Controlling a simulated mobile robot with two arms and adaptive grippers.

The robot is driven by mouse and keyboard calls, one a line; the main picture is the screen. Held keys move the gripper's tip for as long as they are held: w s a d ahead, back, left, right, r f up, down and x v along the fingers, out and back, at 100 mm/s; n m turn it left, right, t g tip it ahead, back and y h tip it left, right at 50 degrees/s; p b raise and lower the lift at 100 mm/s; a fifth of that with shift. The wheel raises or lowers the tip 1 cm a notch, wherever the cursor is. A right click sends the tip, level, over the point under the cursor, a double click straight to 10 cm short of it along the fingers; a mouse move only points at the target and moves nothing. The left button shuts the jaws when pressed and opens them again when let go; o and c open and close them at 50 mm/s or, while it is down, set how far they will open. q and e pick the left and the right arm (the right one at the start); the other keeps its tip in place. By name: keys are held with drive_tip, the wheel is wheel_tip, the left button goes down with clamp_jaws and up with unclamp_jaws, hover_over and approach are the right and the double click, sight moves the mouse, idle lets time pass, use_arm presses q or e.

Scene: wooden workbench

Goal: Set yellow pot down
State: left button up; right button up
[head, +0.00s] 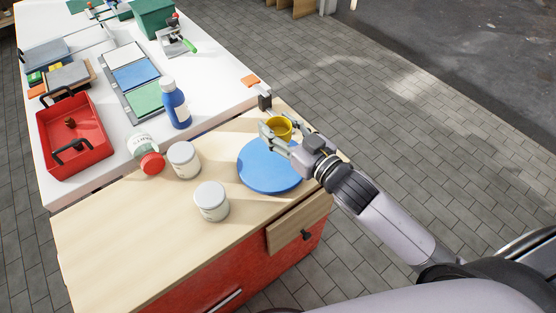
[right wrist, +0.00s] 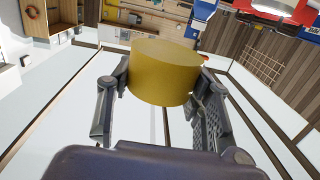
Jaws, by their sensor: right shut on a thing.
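The yellow pot (head: 280,126) is held in my right gripper (head: 272,133) near the far right edge of the wooden workbench, over or just behind the blue round disc (head: 262,170). In the right wrist view the yellow pot (right wrist: 163,72) sits between the two fingers of my right gripper (right wrist: 163,88), which touch its sides. The pot appears raised; the gap beneath it is hard to judge. My left gripper does not show in either view.
A blue bottle (head: 175,104) stands on the white table (head: 215,75) behind, with a red tray (head: 88,165). The workbench's front left (head: 120,245) is clear.

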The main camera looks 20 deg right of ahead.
hover_over(279, 168)
wheel_tip(279, 168, down, 8)
drive_tip(key=shift+r+b, duration=0.15)
drive_tip(key=shift+b, duration=0.15)
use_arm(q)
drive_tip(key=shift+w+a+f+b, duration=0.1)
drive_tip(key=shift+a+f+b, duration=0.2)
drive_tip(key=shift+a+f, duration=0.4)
use_arm(e)
drive_tip(key=shift+f, duration=2.45)
drive_tip(key=shift+f, duration=0.2)
drive_tip(key=o, duration=0.9)
drive_tip(key=shift+r, duration=0.1)
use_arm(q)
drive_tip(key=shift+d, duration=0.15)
use_arm(e)
drive_tip(key=shift+r, duration=0.15)
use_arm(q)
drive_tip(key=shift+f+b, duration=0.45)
use_arm(e)
drive_tip(key=v, duration=1.2)
